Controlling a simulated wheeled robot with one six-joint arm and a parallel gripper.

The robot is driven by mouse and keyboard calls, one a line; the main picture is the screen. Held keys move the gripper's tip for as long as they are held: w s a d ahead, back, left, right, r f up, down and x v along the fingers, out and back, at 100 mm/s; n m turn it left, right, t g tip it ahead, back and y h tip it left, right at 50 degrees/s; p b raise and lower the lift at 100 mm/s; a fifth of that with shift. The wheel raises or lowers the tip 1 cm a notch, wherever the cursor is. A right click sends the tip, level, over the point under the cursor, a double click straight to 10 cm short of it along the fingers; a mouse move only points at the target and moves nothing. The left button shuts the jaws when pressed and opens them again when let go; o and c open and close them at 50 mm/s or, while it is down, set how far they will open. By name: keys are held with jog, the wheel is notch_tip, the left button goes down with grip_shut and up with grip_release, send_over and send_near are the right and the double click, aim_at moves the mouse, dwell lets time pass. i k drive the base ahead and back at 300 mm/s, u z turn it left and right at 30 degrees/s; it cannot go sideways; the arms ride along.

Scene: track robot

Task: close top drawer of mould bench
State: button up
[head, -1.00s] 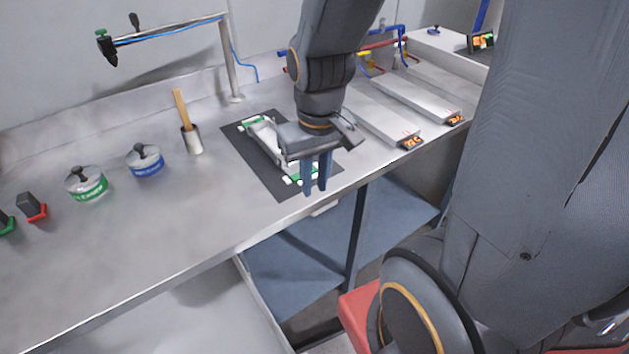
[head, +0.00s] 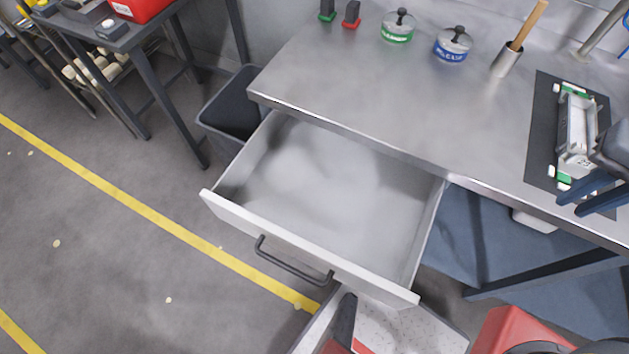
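The top drawer (head: 300,246) of the mould bench (head: 400,95) is pulled well out, and its inside looks empty. Its dark bar handle (head: 292,265) is on the white front panel, which faces the lower left of the view. My gripper (head: 590,200) is at the right edge, by the bench's front edge and near the dark mat, well to the right of the drawer and not touching its handle. Its two blue fingers show a gap between them, with nothing seen in it. Part of the gripper is cut off by the frame.
A dark mat (head: 543,130) with a metal mould (head: 578,130) lies beside my gripper. A green-labelled tin (head: 397,28), a blue-labelled tin (head: 453,46) and a brush pot (head: 506,62) stand on the bench. A grey bin (head: 232,115) stands left of the drawer. Floor in front is open.

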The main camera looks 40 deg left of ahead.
aim_at(359, 215)
jog(key=u, duration=2.65)
jog(key=k, duration=0.25)
jog(key=u, duration=0.1)
